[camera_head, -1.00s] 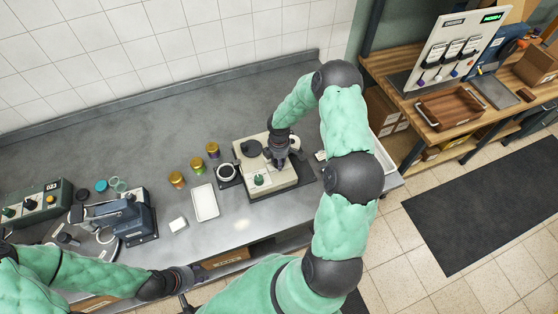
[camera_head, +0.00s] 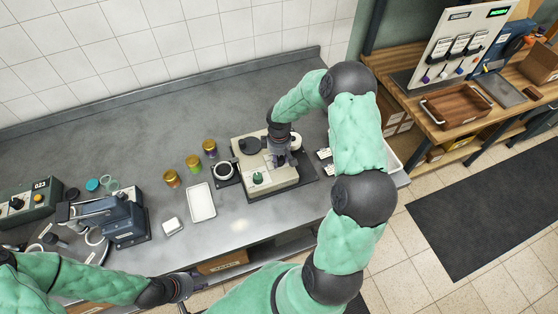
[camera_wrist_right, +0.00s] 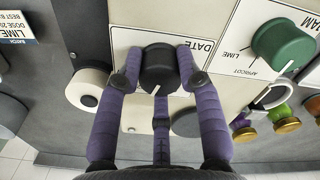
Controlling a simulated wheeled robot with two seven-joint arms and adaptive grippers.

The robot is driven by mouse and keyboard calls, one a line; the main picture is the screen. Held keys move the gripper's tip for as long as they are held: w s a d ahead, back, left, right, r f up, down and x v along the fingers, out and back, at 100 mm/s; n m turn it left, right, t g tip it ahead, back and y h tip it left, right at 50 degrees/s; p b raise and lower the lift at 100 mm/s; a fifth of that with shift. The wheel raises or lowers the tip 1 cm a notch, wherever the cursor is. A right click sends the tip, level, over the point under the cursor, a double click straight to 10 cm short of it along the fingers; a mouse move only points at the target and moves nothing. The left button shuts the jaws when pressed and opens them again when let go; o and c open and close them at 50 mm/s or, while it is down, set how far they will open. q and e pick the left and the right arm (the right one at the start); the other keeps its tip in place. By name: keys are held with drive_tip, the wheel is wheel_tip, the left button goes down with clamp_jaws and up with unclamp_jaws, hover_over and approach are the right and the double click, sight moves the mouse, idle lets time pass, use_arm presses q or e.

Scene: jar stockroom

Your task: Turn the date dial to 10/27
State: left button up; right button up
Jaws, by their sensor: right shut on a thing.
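The date dial (camera_wrist_right: 158,68) is a round black knob with a white pointer line, on a cream panel marked DATE, in the right wrist view. The pointer tilts to the lower left; the date numbers cannot be read. My right gripper (camera_wrist_right: 156,80) has its purple fingers closed around the dial. In the head view my right gripper (camera_head: 281,155) is over the cream labelling machine (camera_head: 247,176) and hides the dial. My left gripper (camera_head: 188,286) hangs near the counter's front edge, away from the machine; its finger opening is unclear.
A green dial (camera_wrist_right: 284,45) marked LIME and APRICOT sits beside the date dial. Several jars (camera_head: 194,162) and a white tray (camera_head: 201,202) stand left of the machine. A blue-grey press (camera_head: 122,217) and a green control box (camera_head: 32,204) are further left.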

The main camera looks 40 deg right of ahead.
sight(279, 158)
drive_tip(key=shift+s+m+b, duration=0.1)
drive_tip(key=shift+m+b, duration=0.2)
drive_tip(key=shift+m, duration=0.1)
drive_tip(key=o, duration=1.1)
drive_tip(key=shift+o, duration=0.2)
drive_tip(key=shift+r, duration=0.1)
drive_tip(key=shift+r, duration=0.35)
wheel_tip(279, 158, up, 11)
